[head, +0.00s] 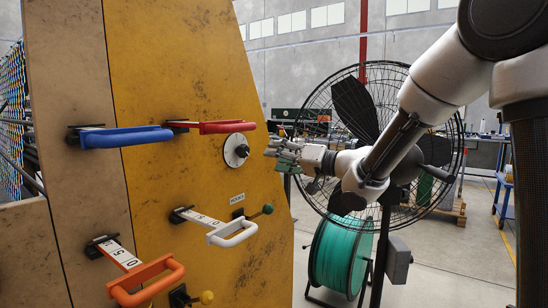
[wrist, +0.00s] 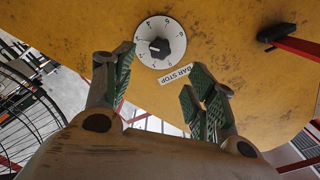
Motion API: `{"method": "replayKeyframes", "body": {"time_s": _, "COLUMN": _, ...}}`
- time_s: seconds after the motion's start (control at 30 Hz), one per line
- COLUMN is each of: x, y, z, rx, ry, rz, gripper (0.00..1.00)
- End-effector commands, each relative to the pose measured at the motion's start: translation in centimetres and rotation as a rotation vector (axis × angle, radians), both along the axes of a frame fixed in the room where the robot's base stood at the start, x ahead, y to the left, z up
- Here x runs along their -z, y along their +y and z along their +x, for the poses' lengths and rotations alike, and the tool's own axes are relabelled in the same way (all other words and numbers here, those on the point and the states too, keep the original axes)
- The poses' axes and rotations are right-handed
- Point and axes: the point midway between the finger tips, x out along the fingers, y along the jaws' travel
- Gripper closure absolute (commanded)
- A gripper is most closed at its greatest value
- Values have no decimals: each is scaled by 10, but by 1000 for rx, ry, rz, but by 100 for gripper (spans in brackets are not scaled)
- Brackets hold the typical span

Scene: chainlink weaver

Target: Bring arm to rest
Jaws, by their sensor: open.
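My gripper (head: 278,153) is in front of the yellow panel (head: 180,80) in the head view, a little right of a round white dial with a black knob (head: 236,151). In the wrist view my gripper (wrist: 158,85) is open, with its green-padded fingers apart and nothing between them. The dial (wrist: 160,43) shows just beyond the fingertips, beside a label reading "BAR STOP" (wrist: 176,74). A gap seems to lie between the fingers and the dial, though the exact distance is hard to tell. My arm reaches in from the right.
Blue (head: 125,136), red (head: 222,127), white (head: 232,232) and orange (head: 146,280) handles jut from the panel. A large caged fan (head: 352,105) and a green spool (head: 340,253) stand behind my arm.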

Motion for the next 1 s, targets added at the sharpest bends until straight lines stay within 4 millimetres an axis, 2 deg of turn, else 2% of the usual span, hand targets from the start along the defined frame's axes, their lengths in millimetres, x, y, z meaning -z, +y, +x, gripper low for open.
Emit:
{"method": "replayKeyframes", "body": {"time_s": 0.27, "x": 3, "y": -1, "z": 1, "rx": 6, "ry": -30, "rz": -40, "gripper": 44}}
{"method": "replayKeyframes", "body": {"time_s": 0.37, "x": 33, "y": -16, "z": 14, "rx": 77, "ry": -41, "rz": -212, "gripper": 44}}
{"method": "replayKeyframes", "body": {"time_s": 0.47, "x": 87, "y": -56, "z": 24, "rx": 185, "ry": 14, "rz": -473, "gripper": 44}}
{"method": "replayKeyframes", "body": {"time_s": 0.5, "x": 107, "y": -77, "z": 22, "rx": 222, "ry": 48, "rz": -589, "gripper": 44}}
{"method": "replayKeyframes", "body": {"time_s": 0.57, "x": 129, "y": -113, "z": 11, "rx": 269, "ry": 111, "rz": -756, "gripper": 44}}
{"method": "replayKeyframes", "body": {"time_s": 0.6, "x": 140, "y": -138, "z": -2, "rx": 292, "ry": 160, "rz": -857, "gripper": 44}}
{"method": "replayKeyframes", "body": {"time_s": 0.67, "x": 151, "y": -176, "z": -29, "rx": 311, "ry": 245, "rz": -992, "gripper": 44}}
{"method": "replayKeyframes", "body": {"time_s": 0.7, "x": 156, "y": -200, "z": -51, "rx": 312, "ry": 310, "rz": -1072, "gripper": 44}}
{"method": "replayKeyframes", "body": {"time_s": 0.77, "x": 160, "y": -231, "z": -91, "rx": 299, "ry": 415, "rz": -1167, "gripper": 44}}
{"method": "replayKeyframes", "body": {"time_s": 0.8, "x": 161, "y": -248, "z": -121, "rx": 278, "ry": 485, "rz": -1215, "gripper": 44}}
{"method": "replayKeyframes", "body": {"time_s": 0.87, "x": 160, "y": -268, "z": -168, "rx": 238, "ry": 587, "rz": -1260, "gripper": 44}}
{"method": "replayKeyframes", "body": {"time_s": 0.9, "x": 158, "y": -278, "z": -200, "rx": 206, "ry": 650, "rz": -1272, "gripper": 44}}
{"method": "replayKeyframes", "body": {"time_s": 1.0, "x": 150, "y": -288, "z": -274, "rx": 145, "ry": 767, "rz": -1247, "gripper": 44}}
